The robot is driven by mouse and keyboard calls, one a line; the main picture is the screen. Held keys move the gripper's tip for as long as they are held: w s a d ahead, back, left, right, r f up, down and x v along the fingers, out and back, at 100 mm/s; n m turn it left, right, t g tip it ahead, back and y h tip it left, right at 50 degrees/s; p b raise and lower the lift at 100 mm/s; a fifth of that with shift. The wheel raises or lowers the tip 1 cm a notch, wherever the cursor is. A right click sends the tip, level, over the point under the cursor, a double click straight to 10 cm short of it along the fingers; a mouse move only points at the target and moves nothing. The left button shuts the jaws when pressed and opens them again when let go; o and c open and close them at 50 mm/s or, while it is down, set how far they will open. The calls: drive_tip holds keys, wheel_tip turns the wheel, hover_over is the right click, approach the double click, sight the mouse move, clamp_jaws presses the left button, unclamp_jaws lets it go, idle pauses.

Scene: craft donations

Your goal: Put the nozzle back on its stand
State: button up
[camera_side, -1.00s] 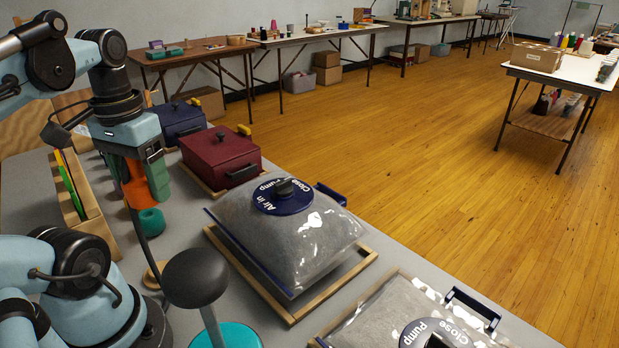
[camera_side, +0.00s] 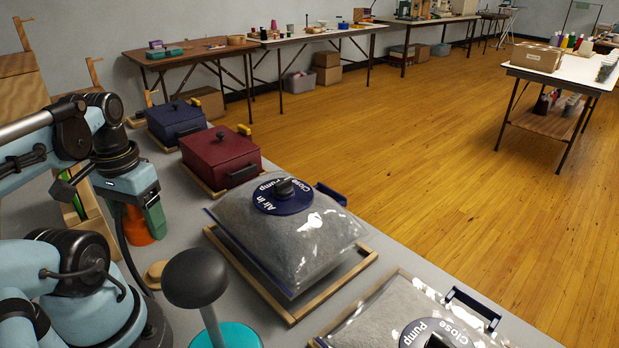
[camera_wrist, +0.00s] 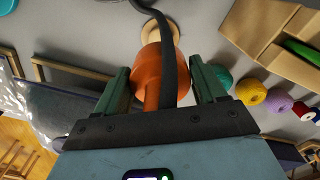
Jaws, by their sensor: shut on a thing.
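The orange nozzle (camera_side: 134,226), with a black hose, is held between the green fingers of my gripper (camera_side: 143,216), which is shut on it. In the wrist view the nozzle (camera_wrist: 148,73) sits between both fingers (camera_wrist: 163,85), and the hose crosses in front of it. A round wooden piece (camera_side: 153,275), which looks like the stand, lies on the grey table nearer the side camera than the nozzle. It shows in the wrist view (camera_wrist: 174,31) beyond the nozzle, partly covered by the hose. I cannot tell how high the nozzle is above the table.
A wooden rack (camera_side: 95,215) and several coloured spools, one yellow (camera_wrist: 251,92), are close to my gripper. A red box (camera_side: 222,158), a blue box (camera_side: 176,120) and a grey-filled clear bag (camera_side: 290,235) line the table's right side. A black-topped post (camera_side: 195,278) stands near the wooden piece.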

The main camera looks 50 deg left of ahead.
drive_tip(key=shift+f, duration=3.7)
drive_tip(key=shift+a+f, duration=0.1)
drive_tip(key=shift+f, duration=0.6)
drive_tip(key=shift+s+f, duration=0.1)
drive_tip(key=shift+f, duration=0.6)
drive_tip(key=o, duration=1.2)
drive_tip(key=shift+r, duration=0.15)
drive_tip(key=shift+w+r, duration=0.15)
drive_tip(key=shift+r, duration=1.9)
drive_tip(key=shift+w+r, duration=0.1)
drive_tip(key=shift+r, duration=1.9)
drive_tip(key=shift+a+f, duration=0.1)
drive_tip(key=shift+f, duration=0.05)
drive_tip(key=shift+f, duration=3.5)
